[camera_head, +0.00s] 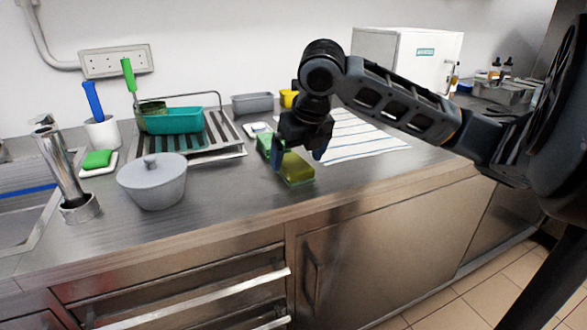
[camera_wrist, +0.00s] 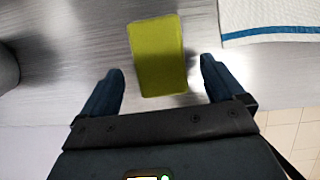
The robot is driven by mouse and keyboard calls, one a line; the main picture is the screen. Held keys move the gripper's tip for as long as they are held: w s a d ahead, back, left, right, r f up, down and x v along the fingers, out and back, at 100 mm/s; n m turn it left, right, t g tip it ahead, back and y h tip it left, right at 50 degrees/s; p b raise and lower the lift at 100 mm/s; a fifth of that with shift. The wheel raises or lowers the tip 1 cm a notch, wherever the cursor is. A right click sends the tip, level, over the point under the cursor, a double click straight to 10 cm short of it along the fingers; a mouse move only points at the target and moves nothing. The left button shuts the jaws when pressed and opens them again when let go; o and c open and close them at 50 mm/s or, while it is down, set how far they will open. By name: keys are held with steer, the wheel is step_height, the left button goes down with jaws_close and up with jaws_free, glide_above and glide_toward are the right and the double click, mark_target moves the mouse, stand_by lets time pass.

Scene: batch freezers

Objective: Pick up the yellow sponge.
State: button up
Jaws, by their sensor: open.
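The yellow sponge (camera_head: 297,169) lies flat on the steel counter near its front edge, with a greenish lower edge in the head view. In the wrist view the sponge (camera_wrist: 158,50) shows its yellow top, slightly turned. My gripper (camera_head: 298,156) is over the sponge, pointing down. In the wrist view my gripper (camera_wrist: 163,73) is open, with one dark blue finger on each side of the sponge and a gap on both sides. Nothing is held. I cannot tell how high the fingertips are above the counter.
A striped cloth (camera_head: 360,138) lies right of the sponge. A green item (camera_head: 264,142) is just behind my gripper. A grey lidded bowl (camera_head: 153,185) stands to the left. A drying rack (camera_head: 225,140) holds a teal tray (camera_head: 174,121). The counter between bowl and sponge is clear.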

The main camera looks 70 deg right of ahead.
steer(key=shift+x, duration=1.15)
steer(key=c, duration=1.1)
steer(key=shift+c, duration=0.2)
steer(key=shift+r, duration=0.2)
